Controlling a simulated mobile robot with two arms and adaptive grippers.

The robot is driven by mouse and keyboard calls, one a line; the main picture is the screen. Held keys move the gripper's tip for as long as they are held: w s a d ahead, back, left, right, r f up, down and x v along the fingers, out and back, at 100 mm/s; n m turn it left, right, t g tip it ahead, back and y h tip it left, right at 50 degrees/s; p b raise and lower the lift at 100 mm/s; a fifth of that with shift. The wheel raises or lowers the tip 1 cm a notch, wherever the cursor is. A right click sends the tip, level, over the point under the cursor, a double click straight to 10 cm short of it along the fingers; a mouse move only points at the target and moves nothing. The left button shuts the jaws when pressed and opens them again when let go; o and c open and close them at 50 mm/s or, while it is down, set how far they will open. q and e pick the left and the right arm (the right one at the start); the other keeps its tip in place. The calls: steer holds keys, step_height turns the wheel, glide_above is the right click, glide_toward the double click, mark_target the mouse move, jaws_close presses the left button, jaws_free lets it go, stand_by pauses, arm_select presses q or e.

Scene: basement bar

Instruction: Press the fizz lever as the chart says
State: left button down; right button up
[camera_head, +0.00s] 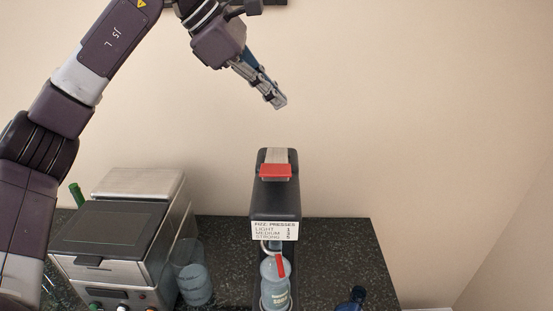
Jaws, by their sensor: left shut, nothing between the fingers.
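The soda machine (262,203) is black and stands on the dark counter. Its fizz lever (276,172) is red, on top of the machine, with a light metal plate behind it. The chart (275,231) is a white label on the machine's front, headed "FIZZ PRESSES", with light, medium and strong rows; the figures look like 1, 3 and 5 but are small. A blue-tinted bottle (273,285) with a red mark sits under the nozzle. My left gripper (278,102) is shut and empty, in the air above the lever, not touching it. My right gripper is not in view.
A silver appliance (140,186) with a dark top stands left of the machine. A clear container (193,284) is between them. A green bottle (76,194) is behind, at far left. A dark blue bottle (354,298) is at front right. The counter (345,250) right of the machine is mostly clear.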

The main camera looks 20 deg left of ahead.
arm_select(q)
steer(key=b, duration=0.8)
glide_above(280, 159)
steer(key=a, duration=0.1)
step_height(280, 159, down, 7)
steer(key=shift+w+a+f, duration=0.15)
steer(key=shift+f, duration=0.05)
steer(key=shift+s+f, duration=0.2)
steer(key=shift+f, duration=0.3)
steer(key=shift+f+b, duration=0.15)
steer(key=shift+b, duration=0.2)
steer(key=shift+s+f, duration=0.1)
steer(key=shift+f, duration=0.15)
steer(key=shift+s+f+b, duration=0.25)
steer(key=shift+f+b, duration=0.75)
stand_by(0.8)
steer(key=shift+r, duration=0.15)
steer(key=shift+w+r+p, duration=0.2)
steer(key=shift+r+p, duration=0.45)
steer(key=shift+p, duration=0.1)
steer(key=shift+w+r+p, duration=0.15)
steer(key=shift+r+p, duration=0.45)
steer(key=shift+p, duration=0.1)
